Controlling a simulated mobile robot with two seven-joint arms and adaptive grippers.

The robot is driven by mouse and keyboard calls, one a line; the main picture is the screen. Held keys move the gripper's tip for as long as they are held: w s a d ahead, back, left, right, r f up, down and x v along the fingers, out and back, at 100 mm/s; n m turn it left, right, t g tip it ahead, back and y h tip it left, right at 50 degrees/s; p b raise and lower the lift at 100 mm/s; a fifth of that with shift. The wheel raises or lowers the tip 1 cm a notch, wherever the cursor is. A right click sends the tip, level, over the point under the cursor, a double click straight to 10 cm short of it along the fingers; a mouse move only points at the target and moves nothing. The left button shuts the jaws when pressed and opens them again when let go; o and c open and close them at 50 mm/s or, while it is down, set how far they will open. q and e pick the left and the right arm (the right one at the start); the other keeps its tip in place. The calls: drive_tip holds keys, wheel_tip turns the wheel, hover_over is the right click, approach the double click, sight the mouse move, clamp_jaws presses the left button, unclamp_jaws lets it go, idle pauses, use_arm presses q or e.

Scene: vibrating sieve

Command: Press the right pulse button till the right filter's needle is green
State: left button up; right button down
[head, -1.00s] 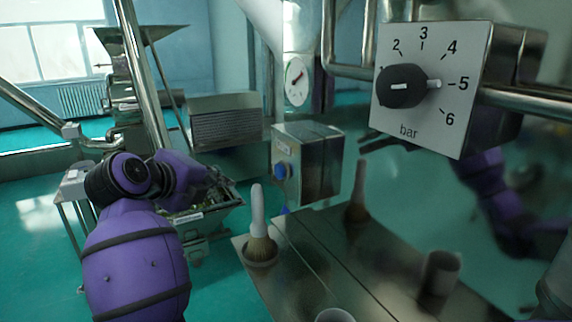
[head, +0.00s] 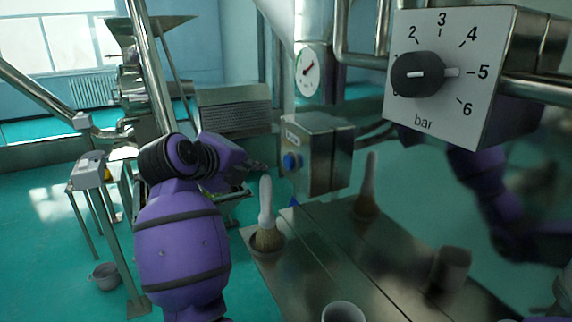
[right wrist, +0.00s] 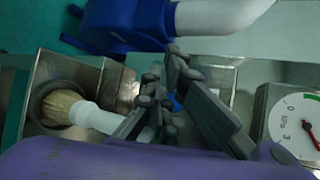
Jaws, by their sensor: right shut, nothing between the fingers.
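A steel control box (head: 328,160) with a blue button (head: 292,163) on its front hangs at the centre of the head view. A round white gauge (head: 307,72) is above it; its needle reading is too small to tell there. In the right wrist view, part of a gauge (right wrist: 303,122) shows a red needle pointing to the lower right, apart from the green arc at the top. My right gripper (right wrist: 173,75) is shut and empty; a bit of blue shows behind its fingers. My left gripper (head: 252,165) is beyond the purple left arm; its jaws are unclear.
A panel with a bar knob (head: 417,75) is at the upper right, pointer near 5. Brushes (head: 267,220) (head: 367,190) stand in holders on the steel table (head: 330,245). A pail (head: 104,276) is on the open floor at left.

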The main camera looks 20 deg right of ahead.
sight(288, 163)
use_arm(q)
drive_tip(key=shift+r+p, duration=0.4)
drive_tip(key=shift+p, duration=0.05)
use_arm(e)
drive_tip(key=shift+d, duration=1.7)
use_arm(q)
drive_tip(key=shift+f, duration=0.1)
use_arm(e)
drive_tip(key=shift+d+r, duration=0.1)
use_arm(q)
drive_tip(key=shift+w+r+p, duration=0.35)
drive_tip(key=shift+w+r, duration=0.05)
drive_tip(key=shift+r, duration=0.2)
use_arm(e)
drive_tip(key=shift+w+d, duration=0.1)
drive_tip(key=shift+d, duration=0.25)
